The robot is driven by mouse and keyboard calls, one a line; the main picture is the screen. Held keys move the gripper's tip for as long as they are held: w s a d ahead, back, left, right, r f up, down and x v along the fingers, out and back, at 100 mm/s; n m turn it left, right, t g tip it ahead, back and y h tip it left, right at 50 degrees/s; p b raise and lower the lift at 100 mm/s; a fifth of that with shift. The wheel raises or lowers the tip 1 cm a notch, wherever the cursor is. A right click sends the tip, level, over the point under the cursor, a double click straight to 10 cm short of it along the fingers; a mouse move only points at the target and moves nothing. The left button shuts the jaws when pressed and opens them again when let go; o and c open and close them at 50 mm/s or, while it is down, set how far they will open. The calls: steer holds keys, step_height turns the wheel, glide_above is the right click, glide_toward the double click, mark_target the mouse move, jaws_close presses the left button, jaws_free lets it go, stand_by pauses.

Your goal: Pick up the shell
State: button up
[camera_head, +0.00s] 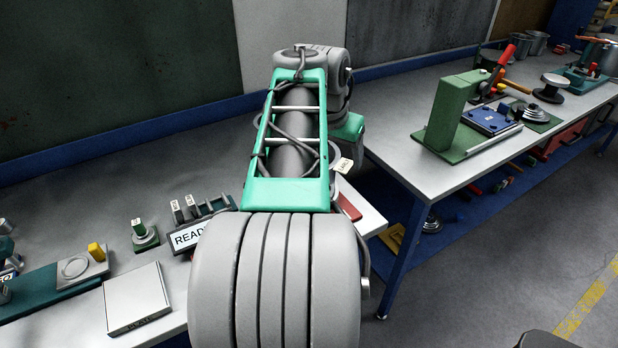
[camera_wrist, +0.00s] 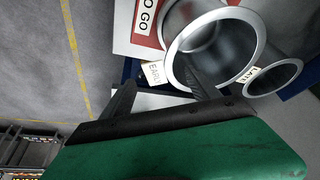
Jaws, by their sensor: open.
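A hollow metal cylinder (camera_wrist: 179,78), likely the shell, shows in the wrist view with its round open end toward the camera. A cream tag (camera_wrist: 153,73) is at its left rim. A second, smaller metal tube (camera_wrist: 296,78) with a white label stands right beside it. My gripper (camera_wrist: 160,73) is open. One dark finger overlaps the cylinder's opening and the other is outside its left rim; whether either touches it I cannot tell. In the head view my arm hides the gripper and most of the cylinder.
A red and white "TO GO" sign (camera_wrist: 146,22) lies beside the cylinder. In the head view a "READY" sign (camera_head: 187,237), a flat pale box (camera_head: 136,299) and small labelled parts stand on the left bench. A green fixture (camera_head: 452,115) stands on the right bench.

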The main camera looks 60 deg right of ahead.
steer(key=x, duration=0.2)
steer(key=shift+d+f, duration=0.15)
steer(key=shift+f, duration=0.05)
steer(key=shift+c, duration=0.3)
jaws_close()
stand_by(0.3)
